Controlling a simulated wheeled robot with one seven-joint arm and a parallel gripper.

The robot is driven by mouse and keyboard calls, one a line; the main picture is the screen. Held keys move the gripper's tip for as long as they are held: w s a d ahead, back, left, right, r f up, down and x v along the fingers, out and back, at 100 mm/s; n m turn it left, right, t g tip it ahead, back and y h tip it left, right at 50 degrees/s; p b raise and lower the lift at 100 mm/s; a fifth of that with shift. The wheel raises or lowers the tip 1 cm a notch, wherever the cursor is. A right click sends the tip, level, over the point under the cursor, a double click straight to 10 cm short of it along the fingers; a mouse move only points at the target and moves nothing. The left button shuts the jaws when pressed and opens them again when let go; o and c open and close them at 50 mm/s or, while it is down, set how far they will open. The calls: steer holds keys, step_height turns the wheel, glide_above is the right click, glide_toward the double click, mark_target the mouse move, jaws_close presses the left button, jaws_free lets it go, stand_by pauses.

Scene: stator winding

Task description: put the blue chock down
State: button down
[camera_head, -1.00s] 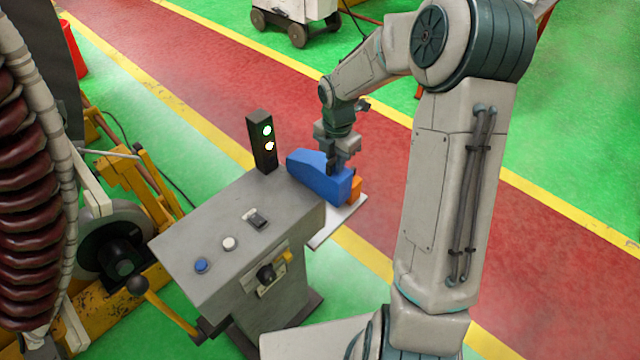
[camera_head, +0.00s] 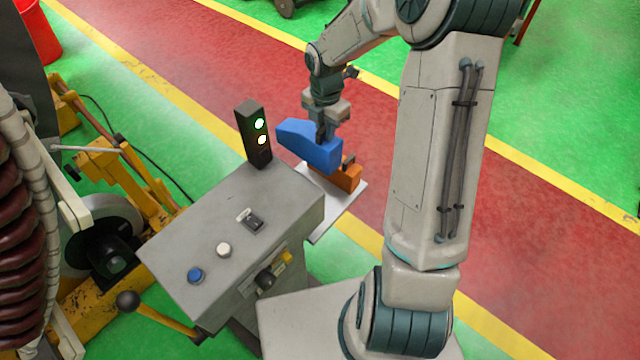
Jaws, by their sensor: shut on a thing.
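The blue chock (camera_head: 309,146) is a wedge-like block behind the grey control console, in the head view. My gripper (camera_head: 326,132) is shut on its upper right part and points down. The chock looks held up above a pale plate (camera_head: 345,209); whether anything touches it from below is hidden. An orange block (camera_head: 347,178) sits on that plate, just below and right of the chock, partly covered by it.
The grey console (camera_head: 200,240) has a blue and a white button, a switch and a lever. A signal post (camera_head: 253,133) with lit lamps stands at its back corner, left of the chock. A yellow machine (camera_head: 130,170) is at left. Red floor (camera_head: 240,80) behind is clear.

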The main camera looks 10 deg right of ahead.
steer(key=shift+s+f, duration=0.1)
steer(key=shift+f, duration=0.35)
step_height(320, 180, down, 11)
steer(key=b, duration=0.6)
steer(key=shift+f+b, duration=0.1)
steer(key=shift+b, duration=0.3)
step_height(320, 180, down, 10)
steer(key=shift+f, duration=0.2)
steer(key=shift+f, duration=0.15)
steer(key=c, duration=1.4)
jaws_free()
steer(key=shift+o, duration=0.2)
